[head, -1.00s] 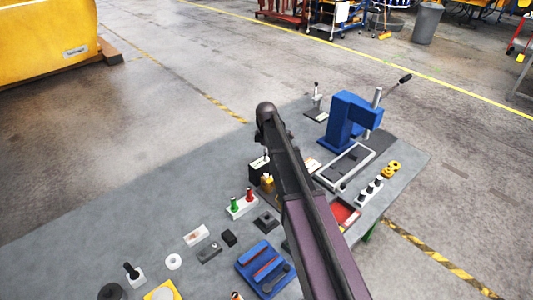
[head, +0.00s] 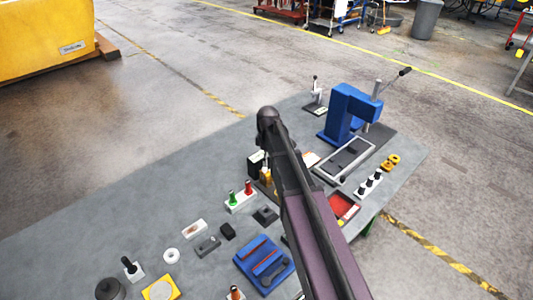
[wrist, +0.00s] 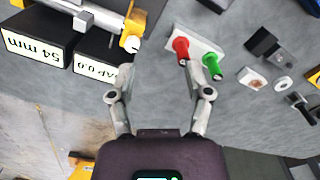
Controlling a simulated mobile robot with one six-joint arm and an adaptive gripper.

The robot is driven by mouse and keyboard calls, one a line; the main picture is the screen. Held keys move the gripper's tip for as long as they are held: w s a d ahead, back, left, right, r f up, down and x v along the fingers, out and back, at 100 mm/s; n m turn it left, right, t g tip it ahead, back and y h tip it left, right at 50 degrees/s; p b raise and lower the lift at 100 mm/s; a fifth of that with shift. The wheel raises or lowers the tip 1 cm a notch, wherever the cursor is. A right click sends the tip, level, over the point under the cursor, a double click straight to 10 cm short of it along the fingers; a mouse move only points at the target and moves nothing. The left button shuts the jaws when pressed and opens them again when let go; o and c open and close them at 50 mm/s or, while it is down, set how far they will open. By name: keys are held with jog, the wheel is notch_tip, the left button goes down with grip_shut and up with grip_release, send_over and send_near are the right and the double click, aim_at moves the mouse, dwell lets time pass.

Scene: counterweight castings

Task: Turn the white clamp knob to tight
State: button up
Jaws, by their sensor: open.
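The white clamp knob (wrist: 132,43) sits on the yellow end piece (wrist: 136,20) of a grey bar fixture in the wrist view, at upper left. In the head view the yellow piece (head: 266,175) shows beside my arm, which hides part of the fixture; the knob is too small to tell there.
A white block with a red peg (wrist: 181,48) and a green peg (wrist: 211,64) stands close by my right finger. Bare tabletop lies at the left.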

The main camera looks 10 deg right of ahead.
jog(key=s+f+m+b, duration=0.3)
jog(key=s+f+b, duration=0.1)
jog(key=s, duration=0.2)
jog(key=s+f+m+b, duration=0.4)
jog(key=s+f, duration=0.1)
jog(key=s, duration=0.1)
jog(key=s+f+m+b, duration=0.3)
jog(key=s+f+b, duration=0.1)
jog(key=s+b, duration=0.1)
jog(key=shift+s+f, duration=0.3)
jog(key=shift+s, duration=0.3)
jog(key=shift+s+f+m+b, duration=0.4)
jog(key=shift+s+m, duration=0.05)
jog(key=shift+s, duration=0.15)
jog(key=shift+s+f+m+b, duration=0.4)
jog(key=shift+s+m, duration=0.05)
jog(key=shift+s, duration=0.15)
jog(key=shift+s+r, duration=0.1)
jog(key=shift+s, duration=0.05)
jog(key=shift+s+r+p, duration=0.25)
jog(key=shift+r+p, duration=1)
jog(key=shift+p, duration=0.05)
jog(key=shift+s+r+p, duration=0.25)
jog(key=shift+r+p, duration=0.95)
jog(key=shift+p, duration=0.05)
